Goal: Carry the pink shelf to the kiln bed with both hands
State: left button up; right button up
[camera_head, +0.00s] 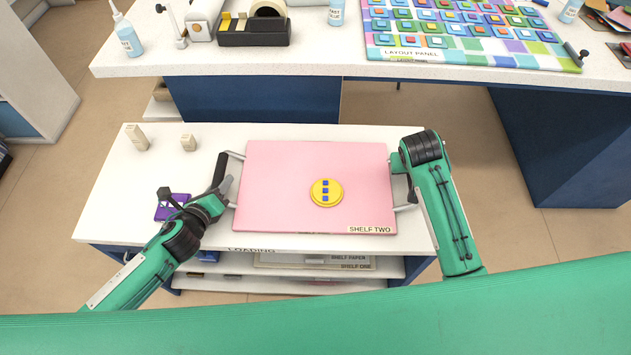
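The pink shelf (275,190), labelled SHELF TWO, lies flat on a white-topped cart (110,205). It has a wire handle at its left and right sides. A round yellow piece (318,199) with blue squares sits on the shelf, right of its middle. My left gripper (222,183) is at the left handle, beside its black grip; I cannot tell whether its fingers are closed on it. My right gripper (398,163) is at the right handle, mostly hidden behind its own wrist, so its fingers cannot be made out. The kiln bed is not in view.
Two small beige posts (137,137) and a purple item (172,207) are on the cart's left part. Behind, a worktable (330,62) carries a tape dispenser (254,32), bottles and a layout panel (470,61). Floor is open at left.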

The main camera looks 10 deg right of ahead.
pick_arm(q)
jog(key=shift+c, duration=0.3)
pick_arm(e)
jog(key=shift+c, duration=0.2)
pick_arm(q)
grip_shut()
pick_arm(e)
jog(key=c, duration=0.7)
grip_shut()
pick_arm(q)
jog(key=shift+r, duration=0.1)
pick_arm(e)
jog(key=shift+r, duration=0.1)
